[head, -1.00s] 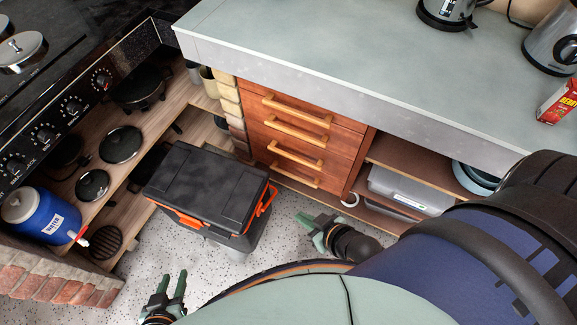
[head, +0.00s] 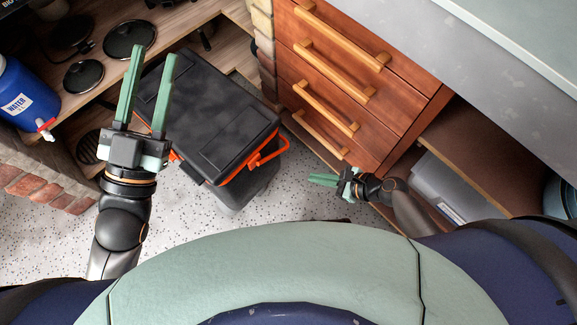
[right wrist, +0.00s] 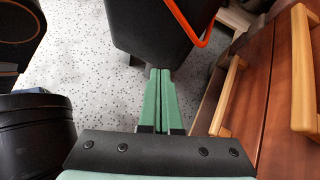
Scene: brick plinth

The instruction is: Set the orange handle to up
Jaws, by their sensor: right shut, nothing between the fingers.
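A black cool box (head: 205,105) with an orange rim stands on the floor. Its orange handle (head: 268,155) is a loop on the box's right side, sticking out beside the lid edge and below the lid top. The handle also shows at the top of the right wrist view (right wrist: 187,27), partly cut off. My left gripper (head: 155,54) is open and empty, above the left part of the box in the picture, hiding some of its front. My right gripper (head: 312,179) is shut and empty, low to the right of the box, apart from the handle.
Wooden drawers (head: 335,75) with bar handles stand close to the right of the box and my right gripper. A blue water jug (head: 22,95) with a red tap and several pan lids sit at the left. Speckled floor (head: 270,205) is free in front.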

